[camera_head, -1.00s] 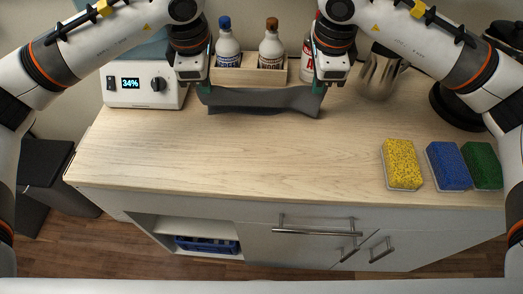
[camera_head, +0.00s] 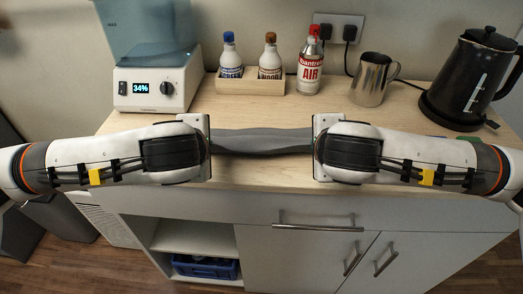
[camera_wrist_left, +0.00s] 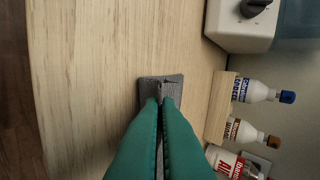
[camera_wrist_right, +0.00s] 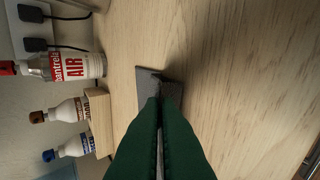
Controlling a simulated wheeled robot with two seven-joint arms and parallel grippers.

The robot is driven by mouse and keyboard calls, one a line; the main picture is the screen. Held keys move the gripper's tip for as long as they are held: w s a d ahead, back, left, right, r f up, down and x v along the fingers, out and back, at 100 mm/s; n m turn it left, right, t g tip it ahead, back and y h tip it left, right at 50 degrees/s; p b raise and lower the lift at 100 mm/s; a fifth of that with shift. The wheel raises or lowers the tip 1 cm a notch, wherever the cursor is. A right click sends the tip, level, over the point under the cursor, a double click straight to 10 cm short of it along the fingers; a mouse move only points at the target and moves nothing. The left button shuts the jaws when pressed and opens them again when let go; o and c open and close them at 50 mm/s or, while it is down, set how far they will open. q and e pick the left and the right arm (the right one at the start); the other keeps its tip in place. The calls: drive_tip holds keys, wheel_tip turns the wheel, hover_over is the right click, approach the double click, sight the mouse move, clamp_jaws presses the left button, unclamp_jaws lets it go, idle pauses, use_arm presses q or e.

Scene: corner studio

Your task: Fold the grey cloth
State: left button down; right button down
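The grey cloth (camera_head: 262,141) stretches as a narrow band between my two grippers over the front part of the wooden counter. In the left wrist view a grey cloth end (camera_wrist_left: 151,92) shows at the tips of my left gripper (camera_wrist_left: 161,101), whose green fingers are closed together on it. In the right wrist view the other cloth end (camera_wrist_right: 147,84) shows at the tips of my right gripper (camera_wrist_right: 160,99), also closed on it. In the head view my own wrists hide the fingers. I cannot tell how much of the cloth touches the counter.
Behind the cloth are a wooden tray (camera_head: 250,87) with two bottles, a red-and-white spray can (camera_head: 310,66), a metal pitcher (camera_head: 371,80) and a black kettle (camera_head: 466,80). A white appliance (camera_head: 153,92) stands at the back left. Counter between cloth and tray is clear.

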use_arm(q)
drive_tip(key=shift+s+f, duration=0.15)
drive_tip(key=shift+f, duration=0.3)
use_arm(e)
drive_tip(key=shift+s+f, duration=0.15)
drive_tip(key=shift+f, duration=0.35)
use_arm(q)
drive_tip(key=shift+s+t, duration=0.45)
drive_tip(key=shift+t, duration=0.05)
use_arm(e)
drive_tip(key=shift+s+t, duration=0.45)
drive_tip(key=shift+t, duration=0.15)
use_arm(q)
drive_tip(key=c, duration=2.1)
unclamp_jaws()
drive_tip(key=shift+w+f, duration=0.1)
use_arm(e)
drive_tip(key=c, duration=2.1)
unclamp_jaws()
drive_tip(key=shift+w+f, duration=0.1)
use_arm(q)
drive_tip(key=o, duration=0.8)
use_arm(e)
drive_tip(key=o, duration=0.8)
